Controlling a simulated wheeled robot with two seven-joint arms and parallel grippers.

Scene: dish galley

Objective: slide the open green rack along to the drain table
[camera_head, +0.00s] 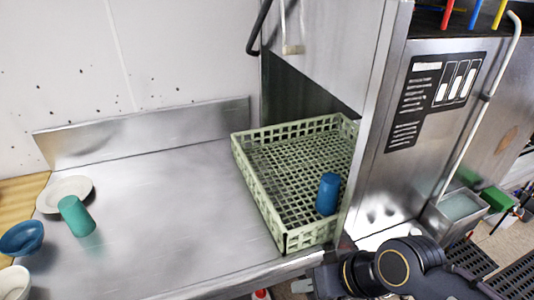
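The open green rack (262,187) is a pale green lattice tray at the machine's opening, its right part hidden behind the machine's front post. A blue tumbler (328,194) stands in it on the right. The rack's left part rests on the steel table (185,215); I cannot tell whether this is the drain table. My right gripper (318,281) is low in the picture, just below the rack's near corner and the table's front edge. My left gripper is out of view.
A teal tumbler (76,216), a white plate (66,192), a blue bowl (21,238) and a white cup or bowl (14,283) are at the left. A raised hood (325,45) hangs above the rack. The table's middle is clear. A steel bin (455,208) stands right.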

